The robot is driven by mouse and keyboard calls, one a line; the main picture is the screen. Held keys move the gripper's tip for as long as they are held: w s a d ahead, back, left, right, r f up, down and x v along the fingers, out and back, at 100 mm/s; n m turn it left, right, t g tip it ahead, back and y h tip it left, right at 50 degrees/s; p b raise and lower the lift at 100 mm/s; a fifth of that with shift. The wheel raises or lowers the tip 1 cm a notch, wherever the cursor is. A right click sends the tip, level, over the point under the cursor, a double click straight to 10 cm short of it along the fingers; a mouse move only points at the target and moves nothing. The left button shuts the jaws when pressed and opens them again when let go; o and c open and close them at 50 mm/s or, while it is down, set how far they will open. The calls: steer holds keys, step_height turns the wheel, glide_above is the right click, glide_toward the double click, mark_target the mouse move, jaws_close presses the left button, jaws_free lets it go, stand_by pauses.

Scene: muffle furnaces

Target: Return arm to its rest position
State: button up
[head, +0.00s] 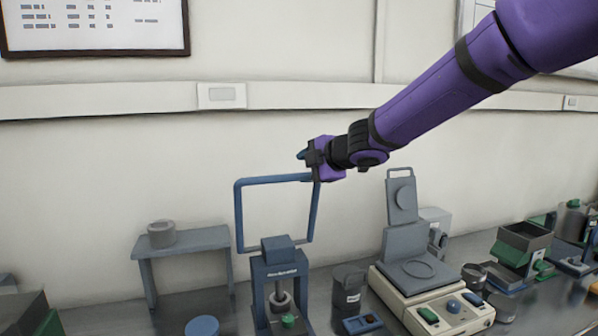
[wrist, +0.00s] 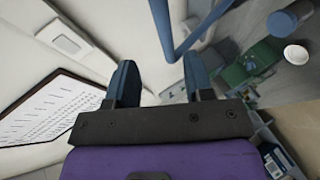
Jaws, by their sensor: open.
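My arm reaches in from the upper right in the head view. My gripper (head: 308,156) is at the upper right corner of a blue bar loop (head: 238,212), high above the bench. In the wrist view my gripper (wrist: 160,76) has its two blue fingers apart, with nothing seen held between them. The blue loop (wrist: 162,28) passes just beyond the fingertips there. I cannot tell whether the fingers touch it. The loop rises from a blue-grey press-like device (head: 280,262) on the bench.
A grey stand (head: 185,240) with a small pot stands left of the device. A dark cup (head: 347,290) and a cream instrument with an upright grey lid (head: 402,200) stand right. A green-and-grey box (head: 522,245) is farther right.

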steer(key=shift+s+d+r, duration=0.1)
steer(key=shift+s, duration=0.05)
steer(key=s+d+r+m+t+h, duration=0.1)
steer(key=s+d+r+m+h, duration=0.1)
steer(key=s+d+m+h, duration=0.6)
steer(key=s+d+r+m+h, duration=0.2)
steer(key=s+d+m, duration=0.4)
steer(key=d, duration=0.6)
steer(key=s+d+f+m+g, duration=0.2)
steer(key=s+m, duration=0.1)
steer(key=s, duration=0.5)
steer(key=s+d+f+m+g+y, duration=0.1)
steer(key=s+d+f+m, duration=0.1)
steer(key=s, duration=0.6)
steer(key=s+d+f+m+g, duration=0.2)
steer(key=s+m, duration=0.3)
steer(key=s, duration=0.3)
steer(key=shift+f+g, duration=0.3)
steer(key=shift+f, duration=0.05)
